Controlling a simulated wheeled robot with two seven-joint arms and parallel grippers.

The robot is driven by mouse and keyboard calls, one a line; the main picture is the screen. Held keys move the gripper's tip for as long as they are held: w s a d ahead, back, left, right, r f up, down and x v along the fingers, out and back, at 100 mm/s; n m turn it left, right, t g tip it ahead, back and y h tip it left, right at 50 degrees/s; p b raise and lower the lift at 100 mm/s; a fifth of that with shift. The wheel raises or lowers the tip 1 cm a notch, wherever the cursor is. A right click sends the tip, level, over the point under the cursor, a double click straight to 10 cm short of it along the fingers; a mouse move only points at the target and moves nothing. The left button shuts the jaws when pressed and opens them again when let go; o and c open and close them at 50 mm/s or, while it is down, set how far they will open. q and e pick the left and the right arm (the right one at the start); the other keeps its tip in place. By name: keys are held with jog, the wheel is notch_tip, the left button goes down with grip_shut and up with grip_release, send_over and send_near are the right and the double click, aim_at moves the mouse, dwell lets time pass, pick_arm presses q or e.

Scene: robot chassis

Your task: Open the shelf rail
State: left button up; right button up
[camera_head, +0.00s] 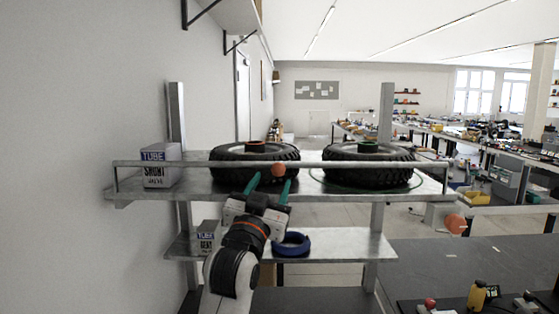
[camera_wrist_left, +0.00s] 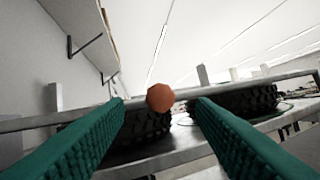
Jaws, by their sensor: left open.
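A metal shelf (camera_head: 300,196) stands ahead of me, and a thin grey rail (camera_head: 203,163) runs along its front edge. An orange-red round knob (camera_head: 278,170) sits on the rail near its middle. My left gripper (camera_head: 271,182) is just in front of the knob with its two green fingers apart. In the left wrist view the knob (camera_wrist_left: 160,97) appears between the open fingers, beyond their tips; the rail (camera_wrist_left: 225,88) crosses behind it. I cannot tell if a finger touches it. My right gripper is not in view.
Two black tires (camera_head: 254,163) (camera_head: 368,165) lie on the upper shelf behind the rail. A box (camera_head: 160,166) stands at its left end. A lower shelf (camera_head: 340,247) holds another box (camera_head: 207,239) and a blue ring (camera_head: 291,244). A dark table (camera_head: 450,262) is at the right.

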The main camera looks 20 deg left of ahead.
aim_at(276, 174)
pick_arm(q)
jog(key=p+x, duration=0.2)
jog(key=x, duration=0.4)
jog(key=shift+w+r, duration=0.1)
jog(key=shift+w, duration=0.05)
grip_shut()
